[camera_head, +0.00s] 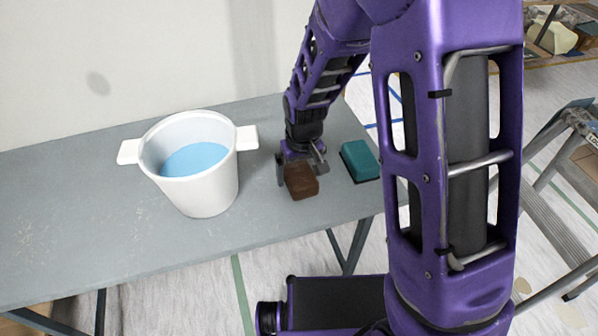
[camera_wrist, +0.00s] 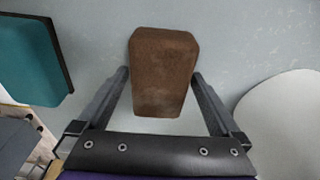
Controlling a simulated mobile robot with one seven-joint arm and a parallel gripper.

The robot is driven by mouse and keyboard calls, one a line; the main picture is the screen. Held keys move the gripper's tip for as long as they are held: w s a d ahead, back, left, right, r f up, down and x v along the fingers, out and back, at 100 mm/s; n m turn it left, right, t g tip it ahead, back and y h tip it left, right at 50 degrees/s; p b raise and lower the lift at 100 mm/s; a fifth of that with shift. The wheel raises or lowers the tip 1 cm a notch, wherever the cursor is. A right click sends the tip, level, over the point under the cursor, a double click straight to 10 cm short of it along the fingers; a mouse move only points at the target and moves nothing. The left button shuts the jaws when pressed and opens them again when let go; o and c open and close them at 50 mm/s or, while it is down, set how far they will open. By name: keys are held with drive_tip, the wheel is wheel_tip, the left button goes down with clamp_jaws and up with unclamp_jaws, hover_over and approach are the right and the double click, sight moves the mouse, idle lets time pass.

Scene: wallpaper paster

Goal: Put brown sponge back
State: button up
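The brown sponge (camera_head: 302,181) is at the right part of the grey table, right of the white bucket. In the wrist view the sponge (camera_wrist: 164,72) lies between the two fingers of my gripper (camera_wrist: 161,74), its long side pointing away from the palm. The fingertips are at its left and right sides, very close to it. I cannot tell whether they press on it. In the head view my gripper (camera_head: 301,168) is low over the table, around the sponge. Whether the sponge rests on the table or is just above it is unclear.
A white bucket (camera_head: 208,195) with blue liquid stands left of my gripper; its rim shows at the right in the wrist view. A teal sponge (camera_head: 360,160) lies just right. The grey table (camera_head: 70,225) is clear at left; its front edge is near. A ladder (camera_head: 560,215) stands at right.

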sight(300, 178)
drive_tip(key=shift+r, duration=0.1)
wheel_tip(300, 178, up, 17)
drive_tip(key=s+p, duration=0.2)
drive_tip(key=p, duration=0.1)
drive_tip(key=shift+r+p, duration=0.2)
drive_tip(key=shift+p, duration=0.1)
